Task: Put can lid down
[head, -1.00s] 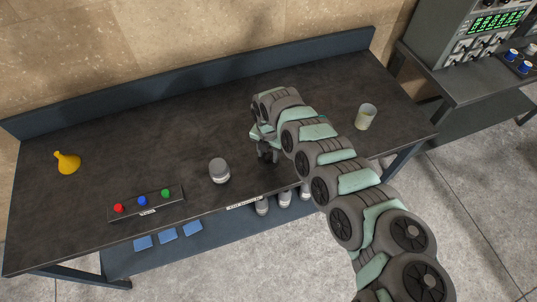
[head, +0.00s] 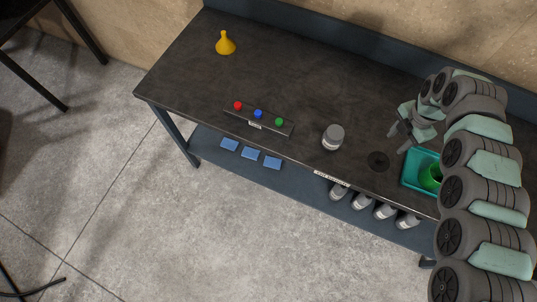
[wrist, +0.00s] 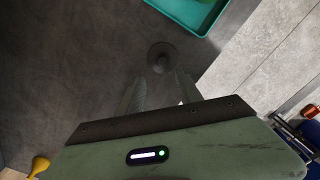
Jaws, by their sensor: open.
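The dark round can lid (head: 378,161), with a small knob on top, lies flat on the dark table near its front edge. In the wrist view the lid (wrist: 161,57) sits just beyond my fingertips, knob up, with no finger seen closed on it. My gripper (head: 399,136) is open above the table, behind and right of the lid in the head view. In the wrist view my gripper (wrist: 160,86) shows its two fingers spread apart. A grey can (head: 333,138) with a pale label stands upright left of the lid.
A teal tray (head: 408,176) with a green cup (head: 431,177) lies right of the lid, close to my arm. A button panel (head: 262,123) and a yellow funnel (head: 225,44) are on the left. Several cans (head: 361,202) stand on the lower shelf.

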